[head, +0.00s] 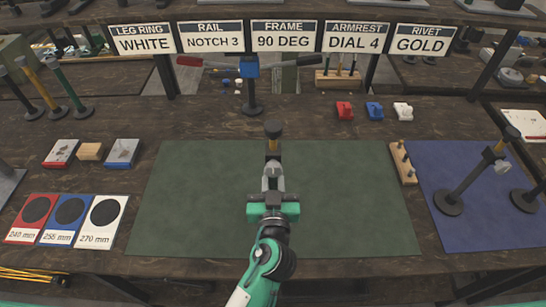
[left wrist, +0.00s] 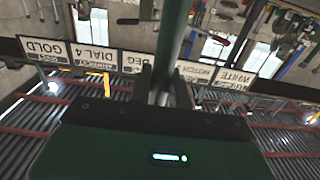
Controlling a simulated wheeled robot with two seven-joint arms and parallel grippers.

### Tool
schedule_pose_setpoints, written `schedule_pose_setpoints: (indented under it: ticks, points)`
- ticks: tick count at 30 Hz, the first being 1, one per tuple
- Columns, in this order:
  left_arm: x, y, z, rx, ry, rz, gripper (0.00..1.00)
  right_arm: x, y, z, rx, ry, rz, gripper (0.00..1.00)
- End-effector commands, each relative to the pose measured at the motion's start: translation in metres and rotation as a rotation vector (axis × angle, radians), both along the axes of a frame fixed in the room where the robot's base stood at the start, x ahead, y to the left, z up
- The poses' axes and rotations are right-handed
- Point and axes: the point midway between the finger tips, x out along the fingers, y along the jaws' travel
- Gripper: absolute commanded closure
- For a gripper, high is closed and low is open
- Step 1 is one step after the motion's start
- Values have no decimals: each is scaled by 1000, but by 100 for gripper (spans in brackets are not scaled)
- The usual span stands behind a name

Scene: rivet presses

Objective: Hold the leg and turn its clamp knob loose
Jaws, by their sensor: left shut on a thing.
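My left gripper (head: 272,183) reaches in from the bottom centre over the green mat (head: 185,190). It is shut on an upright leg with a black cap and a gold upper tube (head: 272,147). In the left wrist view the leg (left wrist: 170,45) passes between the two dark fingers. The leg's base is hidden behind my gripper and hand. A dark collar shows below the gold tube; I cannot tell the clamp knob clearly from the fingertips. My right gripper is in neither view.
A leg with a grey clamp (head: 490,154) stands on the blue mat (head: 475,232). A wooden peg block (head: 402,165) sits at the green mat's right edge. A stand with a blue clamp head (head: 249,67) is behind. Colour cards (head: 70,212) lie left. The green mat is otherwise clear.

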Motion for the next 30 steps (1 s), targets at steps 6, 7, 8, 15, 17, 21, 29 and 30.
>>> schedule_pose_setpoints:
  ticks: [6,7,8,15,17,21,29,30]
  points:
    - [-45,0,0,0,1,0,100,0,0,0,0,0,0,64]
    - [-49,0,0,-1,1,-1,100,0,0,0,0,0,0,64]
    - [-54,0,0,0,1,-1,100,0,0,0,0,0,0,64]
    - [-71,-1,0,0,-3,-2,100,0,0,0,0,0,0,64]
    - [-67,-2,-1,1,-5,-3,100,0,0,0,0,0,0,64]
    - [-41,-4,-7,7,-10,-7,100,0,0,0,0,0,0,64]
    - [37,-5,-17,11,-11,-8,100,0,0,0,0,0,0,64]
    - [48,-5,-17,10,-10,-8,100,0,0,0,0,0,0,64]
